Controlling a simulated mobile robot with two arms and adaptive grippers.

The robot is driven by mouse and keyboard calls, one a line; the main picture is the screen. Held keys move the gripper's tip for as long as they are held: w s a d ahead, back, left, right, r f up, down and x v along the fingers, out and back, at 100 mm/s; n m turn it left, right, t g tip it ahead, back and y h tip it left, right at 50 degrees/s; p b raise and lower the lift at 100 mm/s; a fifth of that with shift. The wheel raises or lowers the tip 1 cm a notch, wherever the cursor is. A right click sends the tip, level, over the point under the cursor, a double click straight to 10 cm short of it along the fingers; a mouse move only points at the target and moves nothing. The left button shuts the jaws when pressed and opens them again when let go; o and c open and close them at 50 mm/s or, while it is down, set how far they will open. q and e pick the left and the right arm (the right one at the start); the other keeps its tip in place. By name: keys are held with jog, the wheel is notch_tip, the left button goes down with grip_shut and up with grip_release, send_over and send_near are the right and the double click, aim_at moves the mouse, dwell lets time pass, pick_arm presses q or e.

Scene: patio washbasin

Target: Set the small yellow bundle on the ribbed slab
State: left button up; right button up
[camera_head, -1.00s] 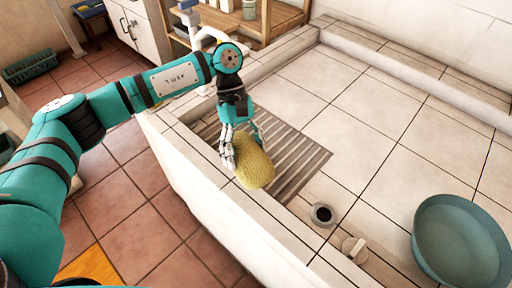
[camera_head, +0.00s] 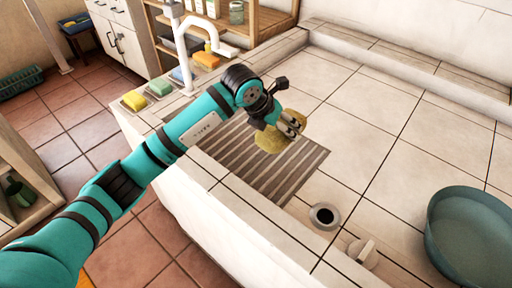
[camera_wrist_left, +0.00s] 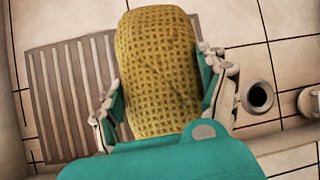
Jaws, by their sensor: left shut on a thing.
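The small yellow bundle (camera_head: 270,139) is a rounded, textured lump. My left gripper (camera_head: 291,124) is shut on it, and it shows over the ribbed slab (camera_head: 238,160), near the slab's right part. In the left wrist view the bundle (camera_wrist_left: 157,70) sits between the two fingers of my left gripper (camera_wrist_left: 160,105), and the ribbed slab (camera_wrist_left: 70,85) lies beyond it to the left. I cannot tell whether the bundle touches the slab. The arm and gripper hide part of the slab and bundle in the head view. My right gripper is not in view.
A dark round drain (camera_head: 324,216) and a pale knob (camera_head: 362,251) are in front of the slab. A teal basin (camera_head: 470,238) stands at the right. A white tap (camera_head: 190,40) and several sponges (camera_head: 158,87) are at the back left.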

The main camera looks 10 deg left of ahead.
aim_at(261, 137)
pick_arm(q)
notch_tip(261, 137, down, 10)
jog(key=shift+r+p, duration=0.1)
jog(key=shift+p, duration=0.3)
jog(key=o, duration=1.4)
jog(key=v, duration=1.2)
jog(key=shift+b, duration=0.35)
